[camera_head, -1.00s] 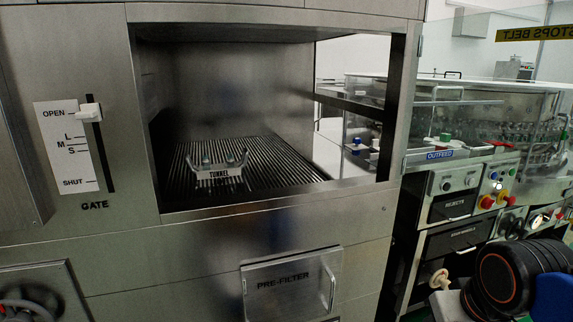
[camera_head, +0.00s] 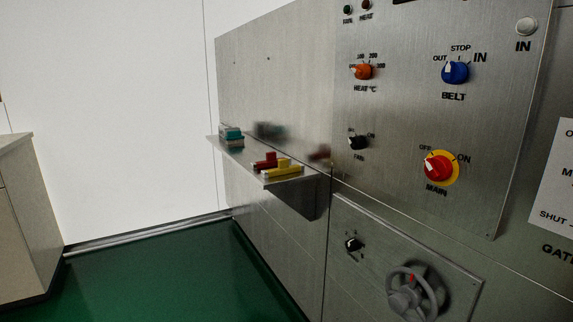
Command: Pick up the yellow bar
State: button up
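A yellow bar (camera_head: 284,171) lies near the front end of a small metal shelf that juts from the machine's steel side. A red piece (camera_head: 266,161) lies right behind it, close to or touching it. My gripper is not in the current view.
The shelf (camera_head: 300,180) also holds a teal block (camera_head: 231,138) at its far end. To the right is a control panel (camera_head: 400,200) with several knobs, and a handwheel (camera_head: 415,293) sticks out below. A cabinet (camera_head: 25,220) stands at left. Green floor (camera_head: 180,280) between is clear.

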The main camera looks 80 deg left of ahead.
aim_at(284, 167)
jog(key=i+j+u, duration=0.1)
jog(key=j+u, duration=0.15)
jog(key=i+j+u, duration=0.1)
jog(key=j+u, duration=0.2)
jog(key=j, duration=0.15)
jog(key=i+j+u, duration=0.25)
jog(key=k+u, duration=0.1)
jog(key=u, duration=1.7)
